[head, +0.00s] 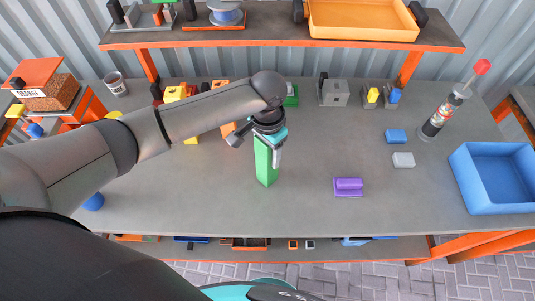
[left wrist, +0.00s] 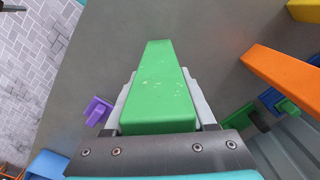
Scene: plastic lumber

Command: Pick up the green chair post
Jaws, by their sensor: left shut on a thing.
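The green chair post (head: 265,164) is a long green block, upright in the middle of the grey table in the head view. My left gripper (head: 268,140) comes down on its top from above and is shut on it. In the left wrist view the green post (left wrist: 160,85) fills the middle between the two grey fingers (left wrist: 160,110). I cannot tell whether the post's lower end touches the table. My right gripper is not in view.
A purple piece (head: 348,187) lies right of the post. Small blue (head: 396,136) and grey (head: 403,160) blocks lie between. The table's front is mostly clear.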

